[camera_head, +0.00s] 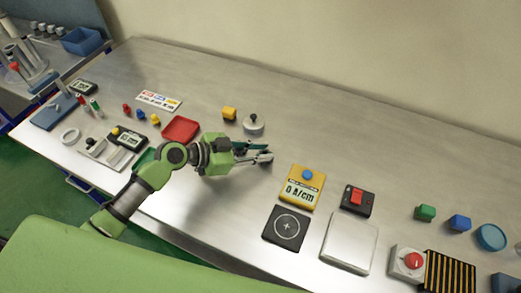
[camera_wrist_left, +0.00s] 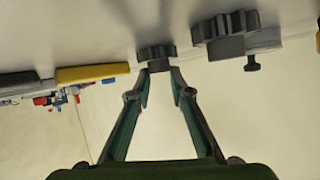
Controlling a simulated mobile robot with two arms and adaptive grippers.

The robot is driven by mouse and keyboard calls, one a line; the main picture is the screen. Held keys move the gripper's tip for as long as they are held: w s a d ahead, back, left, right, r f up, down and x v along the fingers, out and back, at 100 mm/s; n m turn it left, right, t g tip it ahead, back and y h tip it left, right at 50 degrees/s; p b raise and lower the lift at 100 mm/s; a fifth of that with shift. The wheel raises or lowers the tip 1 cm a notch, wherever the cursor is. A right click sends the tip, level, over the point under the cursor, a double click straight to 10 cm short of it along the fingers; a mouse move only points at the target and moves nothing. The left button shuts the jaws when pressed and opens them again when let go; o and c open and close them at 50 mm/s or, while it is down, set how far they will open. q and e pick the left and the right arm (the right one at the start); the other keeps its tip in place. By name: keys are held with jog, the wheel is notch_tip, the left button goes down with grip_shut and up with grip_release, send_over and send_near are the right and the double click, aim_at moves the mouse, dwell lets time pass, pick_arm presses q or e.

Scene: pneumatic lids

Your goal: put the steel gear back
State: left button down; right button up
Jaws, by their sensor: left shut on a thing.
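My left gripper (camera_head: 268,157) reaches in from the left over the middle of the table. In the left wrist view, its two fingers (camera_wrist_left: 159,70) are closed on a small dark grey toothed gear (camera_wrist_left: 155,53). The gear looks close to the table surface; I cannot tell whether it touches it. A second, larger dark toothed piece (camera_wrist_left: 224,25) is to the right in that view, in front of a grey round part with a dark knob. In the head view, the grey round piece with a dark knob (camera_head: 253,124) stands just behind the gripper. My right gripper is not in view.
A yellow meter (camera_head: 300,188) is right of the gripper, with a black pad (camera_head: 286,228) in front. A red tray (camera_head: 181,130) and a yellow block (camera_head: 229,113) lie left and behind. A red-button box (camera_head: 408,262) stands front right. The table's back middle is clear.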

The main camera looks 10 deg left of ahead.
pick_arm(q)
jog(key=shift+f, duration=0.15)
jog(key=c, duration=1.8)
grip_release()
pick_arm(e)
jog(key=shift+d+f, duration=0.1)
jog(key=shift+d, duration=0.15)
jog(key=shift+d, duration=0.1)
pick_arm(q)
jog(key=shift+r, duration=0.3)
jog(key=b+v, duration=0.1)
jog(key=v, duration=0.2)
jog(key=b+v, duration=0.1)
jog(key=v, duration=0.3)
jog(key=b+v, duration=0.1)
jog(key=v, duration=0.2)
jog(key=shift+s+a+f, duration=0.15)
jog(key=shift+s+a, duration=0.1)
jog(key=shift+a, duration=0.05)
jog(key=shift+s+a+r+b, duration=0.3)
jog(key=shift+a+r, duration=0.1)
jog(key=shift+r, duration=0.05)
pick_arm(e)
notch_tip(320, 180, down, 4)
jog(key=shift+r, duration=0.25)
